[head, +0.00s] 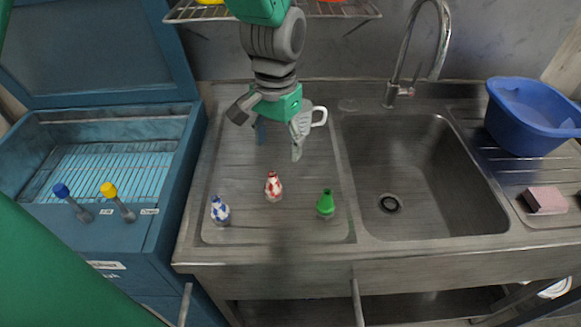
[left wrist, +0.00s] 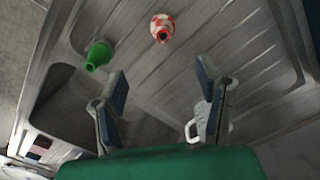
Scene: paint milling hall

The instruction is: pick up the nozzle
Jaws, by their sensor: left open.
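Three small nozzle-shaped pieces stand on the ribbed steel drainboard (head: 250,222). The left wrist view also shows the red-white piece (left wrist: 162,29) and the green piece (left wrist: 98,56). The pictures do not show which is the nozzle meant. My left gripper (head: 279,141) is open and empty, pointing down over the back of the drainboard, behind the pieces. Its spread fingers (left wrist: 163,86) show nothing between them in the left wrist view.
A white mug (head: 319,115) is close beside my left gripper, partly hidden by it. A sink (head: 440,180) with a tall faucet (head: 404,60) lies right. A blue tub (head: 530,115) and pink sponge (head: 545,200) are further right. A blue open machine (head: 120,225) stands left.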

